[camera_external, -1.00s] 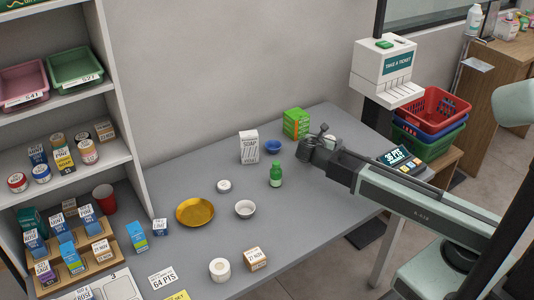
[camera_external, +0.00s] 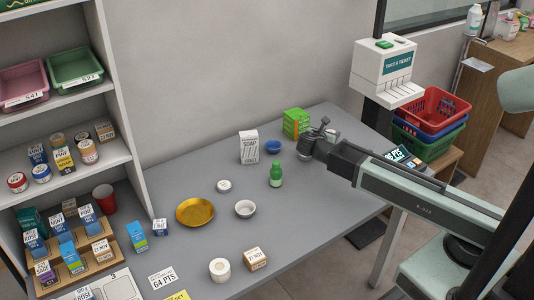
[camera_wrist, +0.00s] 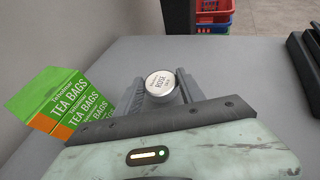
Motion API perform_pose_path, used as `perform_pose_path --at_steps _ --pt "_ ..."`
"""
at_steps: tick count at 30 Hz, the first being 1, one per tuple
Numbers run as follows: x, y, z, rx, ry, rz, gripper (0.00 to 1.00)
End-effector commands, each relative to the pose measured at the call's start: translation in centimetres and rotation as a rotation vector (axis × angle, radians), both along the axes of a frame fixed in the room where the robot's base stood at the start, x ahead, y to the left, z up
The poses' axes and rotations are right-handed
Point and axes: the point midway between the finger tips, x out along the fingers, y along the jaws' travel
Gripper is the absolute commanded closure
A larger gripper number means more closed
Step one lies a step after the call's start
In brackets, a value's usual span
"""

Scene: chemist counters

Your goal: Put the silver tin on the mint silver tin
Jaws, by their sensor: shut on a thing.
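A round silver tin (camera_wrist: 162,86) with a white lid label reading "ROSE" sits between the fingers of my gripper (camera_wrist: 164,92) in the wrist view. My gripper is shut on it. In the external view my gripper (camera_external: 312,142) is low at the far right of the counter, beside the green tea box; I cannot tell if the tin touches the counter. A small round silver tin with a pale lid (camera_external: 224,185) lies at mid-counter, to the left of my gripper; its label is too small to read, so I cannot confirm it is the mint one.
A shelf (camera_external: 118,150) stands left.

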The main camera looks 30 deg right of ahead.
Motion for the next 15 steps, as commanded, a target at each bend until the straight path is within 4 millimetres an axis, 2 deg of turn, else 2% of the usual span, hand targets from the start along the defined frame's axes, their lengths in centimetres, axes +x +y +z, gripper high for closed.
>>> perform_pose_path --at_steps 1,7,10,15 --pt "0.0 0.0 2.2 0.000 0.000 0.000 0.93" --pt "0.0 0.0 6.4 0.000 0.000 0.000 0.93" --pt "0.0 0.0 7.4 0.000 0.000 0.000 0.93" --pt "0.0 0.0 7.3 0.000 0.000 0.000 0.93"
